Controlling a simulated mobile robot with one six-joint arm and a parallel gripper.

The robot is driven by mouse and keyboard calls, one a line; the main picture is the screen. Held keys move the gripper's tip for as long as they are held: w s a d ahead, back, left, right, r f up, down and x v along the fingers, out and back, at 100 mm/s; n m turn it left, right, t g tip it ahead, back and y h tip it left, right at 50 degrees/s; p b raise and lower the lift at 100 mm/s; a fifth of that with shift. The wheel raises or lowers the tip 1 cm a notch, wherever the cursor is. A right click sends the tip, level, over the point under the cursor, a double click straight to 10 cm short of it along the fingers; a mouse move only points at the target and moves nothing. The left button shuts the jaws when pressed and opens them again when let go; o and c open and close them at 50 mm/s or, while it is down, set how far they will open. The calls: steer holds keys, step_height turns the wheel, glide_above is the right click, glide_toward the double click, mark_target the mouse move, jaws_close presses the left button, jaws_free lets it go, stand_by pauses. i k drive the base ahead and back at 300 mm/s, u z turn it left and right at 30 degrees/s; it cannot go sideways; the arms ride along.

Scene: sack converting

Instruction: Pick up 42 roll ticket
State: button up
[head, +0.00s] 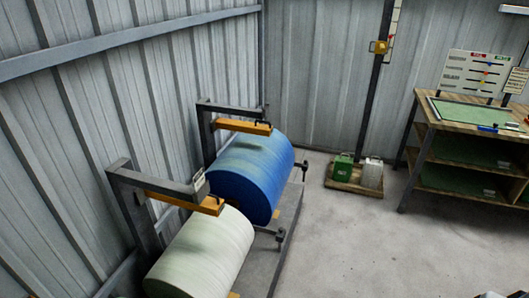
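No ticket with a readable 42 shows. My gripper is not in view.
A workbench (428,125) with a green mat stands at the right, with a sign board (478,72) above it. A pallet (354,189) with a green and a grey container stands by the back wall. The concrete floor (370,245) between is clear.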

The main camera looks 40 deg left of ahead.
mark_target(199, 180)
steer(key=i, duration=2.05)
steer(key=u, duration=3.65)
steer(key=i, duration=1)
steer(key=z, duration=0.1)
